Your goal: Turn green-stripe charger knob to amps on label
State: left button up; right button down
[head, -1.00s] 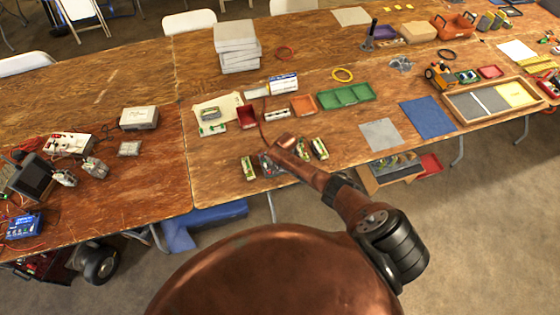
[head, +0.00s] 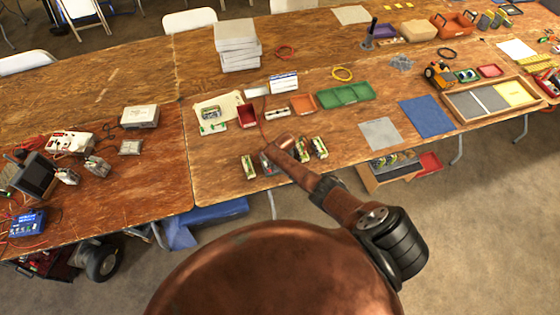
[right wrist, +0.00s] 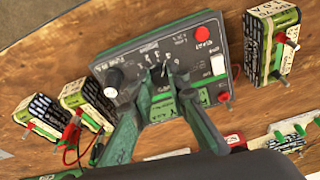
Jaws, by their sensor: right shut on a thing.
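Green shows on the charger's near side between the fingers. In the head view my right arm covers most of the charger (head: 266,164). My left gripper is not in view.
A red tray (head: 247,115) and green tray (head: 346,96) lie behind.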

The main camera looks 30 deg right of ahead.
jog(key=c, duration=1.8)
grip_release()
jog(key=shift+c, duration=0.2)
jog(key=shift+r, duration=0.1)
jog(key=v, duration=1.2)
